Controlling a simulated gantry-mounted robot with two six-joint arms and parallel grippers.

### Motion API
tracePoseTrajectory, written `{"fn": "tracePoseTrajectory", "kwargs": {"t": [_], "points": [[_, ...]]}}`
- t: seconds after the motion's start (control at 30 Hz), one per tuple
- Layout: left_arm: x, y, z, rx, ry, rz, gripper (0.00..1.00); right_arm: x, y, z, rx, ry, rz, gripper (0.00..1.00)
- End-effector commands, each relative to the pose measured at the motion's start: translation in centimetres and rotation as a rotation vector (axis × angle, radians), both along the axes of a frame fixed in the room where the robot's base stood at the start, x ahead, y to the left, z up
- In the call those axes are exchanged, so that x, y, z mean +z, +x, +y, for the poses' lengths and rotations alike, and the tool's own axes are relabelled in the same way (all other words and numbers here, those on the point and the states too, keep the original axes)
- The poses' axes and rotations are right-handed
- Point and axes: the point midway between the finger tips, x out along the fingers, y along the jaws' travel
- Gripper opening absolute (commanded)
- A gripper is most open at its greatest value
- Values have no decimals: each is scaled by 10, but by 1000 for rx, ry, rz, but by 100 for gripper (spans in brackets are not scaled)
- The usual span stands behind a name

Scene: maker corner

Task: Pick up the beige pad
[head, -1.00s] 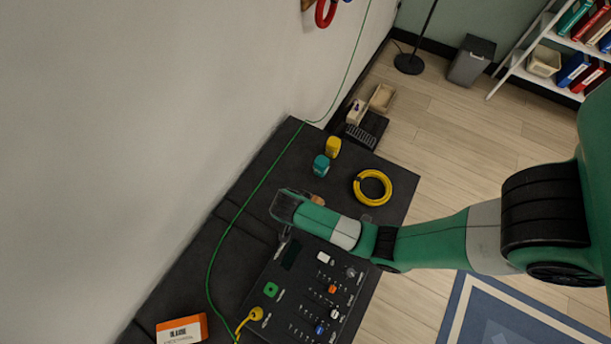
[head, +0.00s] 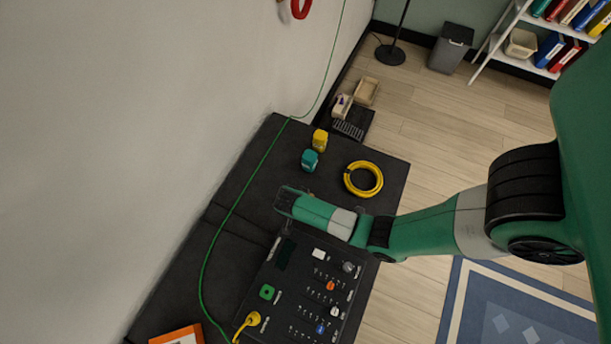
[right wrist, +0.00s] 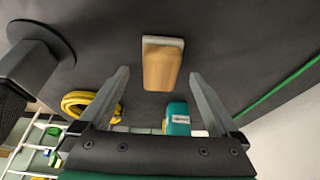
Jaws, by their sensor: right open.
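A wooden block with a pale beige-grey face at one end (right wrist: 162,66) lies on the dark table top in the right wrist view; it appears to be the beige pad. My right gripper (right wrist: 159,74) is open, with its fingertips on either side of the block's image and nothing held. Whether the fingertips are level with the block is hard to tell. In the head view my right gripper (head: 286,200) is over the table, and the block is hidden behind my arm. My left gripper is not in view.
A yellow cable coil (head: 363,179), a teal item (head: 310,160) and a yellow item (head: 320,140) stand beyond the gripper. A control panel (head: 309,290) with knobs lies nearer, and an orange box (head: 178,336) sits at the bottom. A green cable (head: 228,215) runs along the wall side.

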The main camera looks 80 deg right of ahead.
Motion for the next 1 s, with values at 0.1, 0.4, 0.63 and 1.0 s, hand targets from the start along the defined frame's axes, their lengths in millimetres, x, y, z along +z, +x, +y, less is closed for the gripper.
{"fn": "tracePoseTrajectory", "kwargs": {"t": [0.1, 0.4, 0.63, 1.0], "points": [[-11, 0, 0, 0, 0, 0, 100, -18, -1, -6, -1, 0, 0, 98], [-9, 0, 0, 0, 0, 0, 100, -19, -1, -8, 0, 0, -1, 90], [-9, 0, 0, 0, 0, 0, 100, -19, -1, -7, 0, 0, -1, 49], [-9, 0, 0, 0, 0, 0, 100, -19, -1, -7, 0, 0, -1, 6]]}}
